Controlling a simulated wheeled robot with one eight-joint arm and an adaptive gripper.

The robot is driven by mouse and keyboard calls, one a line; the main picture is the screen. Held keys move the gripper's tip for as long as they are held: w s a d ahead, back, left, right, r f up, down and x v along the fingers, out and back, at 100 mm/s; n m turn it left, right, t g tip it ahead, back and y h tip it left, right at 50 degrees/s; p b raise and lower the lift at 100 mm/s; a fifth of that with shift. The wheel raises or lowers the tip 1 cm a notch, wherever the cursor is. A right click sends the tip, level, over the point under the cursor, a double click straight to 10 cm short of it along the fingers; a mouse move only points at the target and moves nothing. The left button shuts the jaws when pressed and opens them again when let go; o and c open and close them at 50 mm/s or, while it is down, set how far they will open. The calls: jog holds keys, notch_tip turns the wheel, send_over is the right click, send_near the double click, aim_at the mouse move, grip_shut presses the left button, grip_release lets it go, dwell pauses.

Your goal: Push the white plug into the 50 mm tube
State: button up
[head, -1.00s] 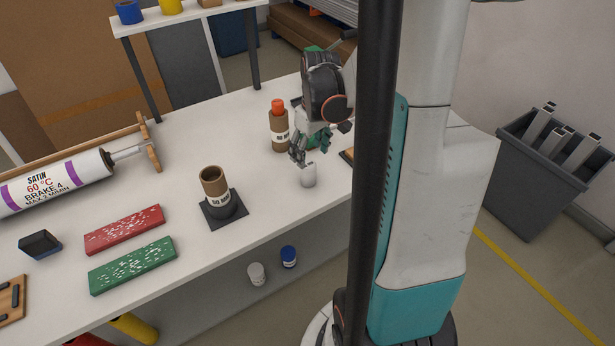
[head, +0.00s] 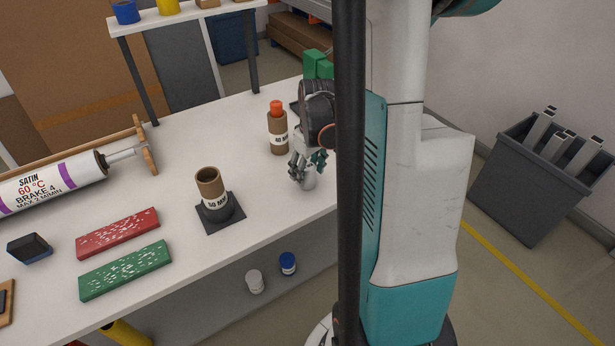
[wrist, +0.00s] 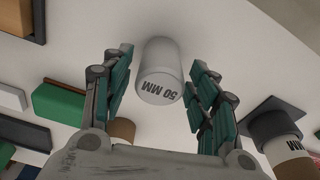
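The white plug (wrist: 160,72), marked "50 MM", stands on the table. In the wrist view it sits between the two spread fingers of my gripper (wrist: 158,100), with a gap on each side. In the head view my gripper (head: 307,168) is over the plug (head: 308,182), partly covering it. The brown 50 mm tube (head: 209,184) stands upright on a dark square base to the left, its top open. The tube also shows at the right of the wrist view (wrist: 290,150).
A second brown tube (head: 278,135) with an orange-red top stands just behind my gripper. Red (head: 118,233) and green (head: 126,270) blocks lie at the front left, near a large white cylinder (head: 50,186). The table between plug and tube is clear.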

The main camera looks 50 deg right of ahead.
jog(key=c, duration=0.7)
jog(key=shift+o, duration=0.2)
jog(key=shift+r, duration=0.1)
